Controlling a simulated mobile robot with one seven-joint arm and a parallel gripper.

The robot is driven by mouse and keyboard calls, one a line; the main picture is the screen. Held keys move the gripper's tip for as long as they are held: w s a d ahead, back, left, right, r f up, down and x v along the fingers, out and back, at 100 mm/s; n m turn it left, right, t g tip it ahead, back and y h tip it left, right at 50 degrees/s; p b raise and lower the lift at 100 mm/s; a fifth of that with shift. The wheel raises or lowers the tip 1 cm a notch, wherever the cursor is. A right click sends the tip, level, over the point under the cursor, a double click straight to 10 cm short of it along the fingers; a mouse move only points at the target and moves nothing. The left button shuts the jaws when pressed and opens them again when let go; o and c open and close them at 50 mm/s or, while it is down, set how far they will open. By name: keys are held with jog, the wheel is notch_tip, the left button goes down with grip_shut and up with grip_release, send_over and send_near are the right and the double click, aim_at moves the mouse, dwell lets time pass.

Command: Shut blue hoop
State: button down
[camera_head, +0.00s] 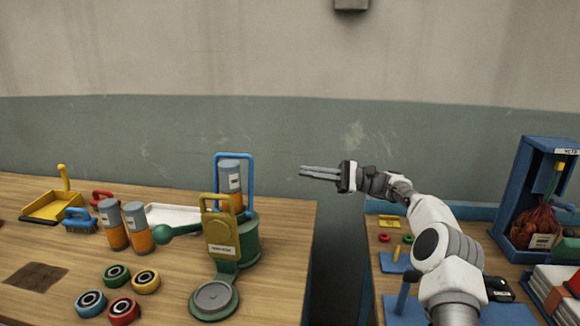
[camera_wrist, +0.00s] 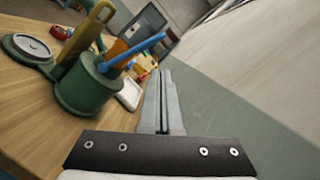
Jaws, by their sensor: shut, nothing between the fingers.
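The blue hoop (camera_head: 251,176) stands raised at the green pot (camera_head: 246,250) on the left table, around a grey canister (camera_head: 230,174) in the head view. In the wrist view the hoop (camera_wrist: 146,49) shows as a blue bar above the pot (camera_wrist: 86,92). A yellow handled plate (camera_head: 221,235) with a label stands in front of the pot. My gripper (camera_head: 302,171) is shut and empty, in the air to the right of the hoop and apart from it. Its fingers (camera_wrist: 161,74) lie together in the wrist view. The hoop's lower ends are partly hidden.
A green ball lever (camera_head: 163,234) sticks out left of the pot, and a round grey disc (camera_head: 213,297) lies in front. Two grey-orange canisters (camera_head: 137,228), several coloured rings (camera_head: 124,309) and a white tray (camera_head: 172,214) are left. A gap separates the right table (camera_head: 373,208).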

jog(key=s+a+n+h+p, duration=0.3)
jog(key=s+a+h+p, duration=0.45)
jog(key=a+h, duration=0.6)
notch_tip(320, 180, up, 14)
jog(key=w+n+t+h+p, duration=0.1)
jog(key=n+t+h+p, duration=0.3)
jog(key=t+h+p, duration=0.25)
jog(key=w+a+t+h+p, duration=0.1)
jog(key=w+a+p, duration=0.25)
jog(key=a, duration=0.25)
jog(key=w+a+x, duration=0.1)
jog(key=x, duration=0.9)
jog(key=shift+s+r+p, duration=0.1)
jog(key=shift+s+r, duration=0.1)
jog(key=shift+s, duration=0.55)
jog(key=shift+s+r+p, duration=0.15)
jog(key=shift+s, duration=0.6)
jog(key=shift+s+r+p, duration=0.1)
jog(key=shift+s+r, duration=0.1)
jog(key=shift+s, duration=0.6)
jog(key=shift+f, duration=0.1)
